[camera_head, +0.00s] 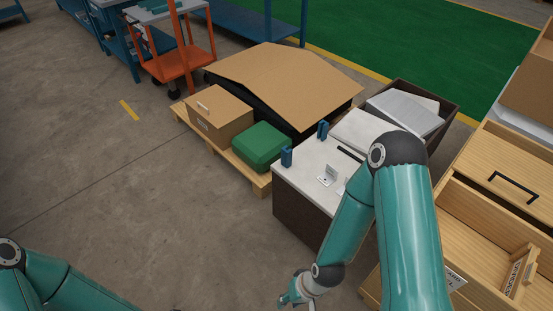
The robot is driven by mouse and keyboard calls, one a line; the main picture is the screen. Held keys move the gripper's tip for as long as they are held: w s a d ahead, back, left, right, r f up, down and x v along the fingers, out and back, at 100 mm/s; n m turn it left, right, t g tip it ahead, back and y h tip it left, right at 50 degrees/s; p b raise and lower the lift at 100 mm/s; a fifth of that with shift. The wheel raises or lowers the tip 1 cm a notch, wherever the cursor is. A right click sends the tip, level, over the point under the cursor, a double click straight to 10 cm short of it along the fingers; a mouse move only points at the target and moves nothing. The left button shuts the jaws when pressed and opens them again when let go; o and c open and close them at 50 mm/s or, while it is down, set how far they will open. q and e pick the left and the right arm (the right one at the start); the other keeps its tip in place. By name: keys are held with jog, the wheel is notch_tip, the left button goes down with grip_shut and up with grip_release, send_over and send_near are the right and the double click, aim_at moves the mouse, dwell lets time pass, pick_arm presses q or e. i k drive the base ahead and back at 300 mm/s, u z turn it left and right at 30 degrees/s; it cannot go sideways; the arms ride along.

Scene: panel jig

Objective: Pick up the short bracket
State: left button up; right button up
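A small light metal bracket (327,176) stands on the white top of the panel jig bench (303,178). Another pale piece beside it is partly hidden behind my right arm, so I cannot tell if it is a second bracket, or which is the short one. My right gripper (292,298) is low in front of the bench, at the bottom edge of the view and apart from the bracket. Its fingers are too small and cut off to read. My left arm shows at the lower left, but its gripper is out of view.
Two blue uprights (287,156) (323,130) stand on the bench's left side. A pallet (262,184) behind it carries a cardboard box (220,117), a green case (262,147) and a large cardboard-covered load. A wooden drawer unit (495,165) stands open at right. Floor at left is clear.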

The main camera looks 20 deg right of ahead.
aim_at(330, 175)
jog(key=u, duration=0.05)
jog(key=i, duration=1.8)
jog(key=z, duration=1.05)
jog(key=k, duration=0.65)
jog(key=z, duration=0.2)
jog(key=i, duration=0.7)
jog(key=u, duration=0.1)
